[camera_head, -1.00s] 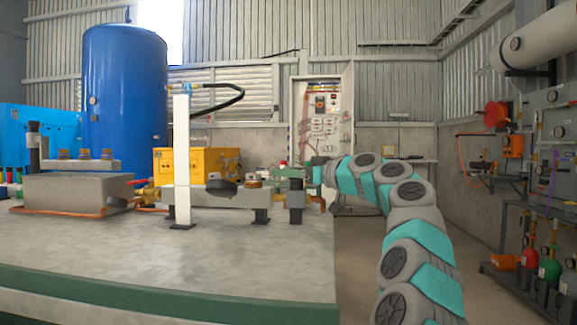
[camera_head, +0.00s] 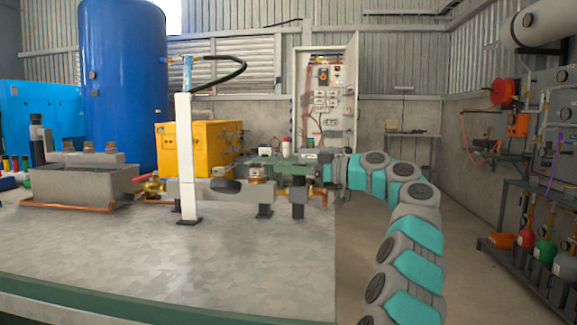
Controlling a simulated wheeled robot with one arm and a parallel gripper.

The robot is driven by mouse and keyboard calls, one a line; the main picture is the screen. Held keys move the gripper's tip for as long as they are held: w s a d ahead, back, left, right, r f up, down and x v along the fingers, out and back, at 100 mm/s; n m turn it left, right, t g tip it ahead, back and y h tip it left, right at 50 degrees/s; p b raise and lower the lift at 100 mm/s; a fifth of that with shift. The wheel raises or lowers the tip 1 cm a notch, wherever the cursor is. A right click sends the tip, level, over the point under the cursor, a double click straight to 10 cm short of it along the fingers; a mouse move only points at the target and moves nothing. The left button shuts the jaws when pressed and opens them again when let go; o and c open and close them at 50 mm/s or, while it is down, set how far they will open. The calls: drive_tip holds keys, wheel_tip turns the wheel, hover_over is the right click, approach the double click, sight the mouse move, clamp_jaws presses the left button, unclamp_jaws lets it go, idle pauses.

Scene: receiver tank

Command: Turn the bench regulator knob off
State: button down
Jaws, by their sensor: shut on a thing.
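The bench regulator is a grey body (camera_head: 207,191) on short dark feet on the bench, with brass fittings at its ends. An orange-rimmed knob (camera_head: 256,174) sits on top of it. My gripper (camera_head: 250,164) reaches in from the right, level, with its greenish-grey jaws at this knob. The jaws are shut on it, though the contact is small and partly hidden in the picture. A dark round part (camera_head: 225,186), perhaps a gauge, is on the regulator's front, left of the knob.
A white post (camera_head: 188,150) with a black hose stands in front of the regulator. A yellow box (camera_head: 200,146) stands behind. The front bench top (camera_head: 180,265) is clear.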

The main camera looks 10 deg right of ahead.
drive_tip(key=shift+r, duration=0.15)
drive_tip(key=shift+c, duration=1.8)
unclamp_jaws()
drive_tip(key=v, duration=0.7)
drive_tip(key=shift+s+d, duration=0.2)
drive_tip(key=shift+d, duration=0.1)
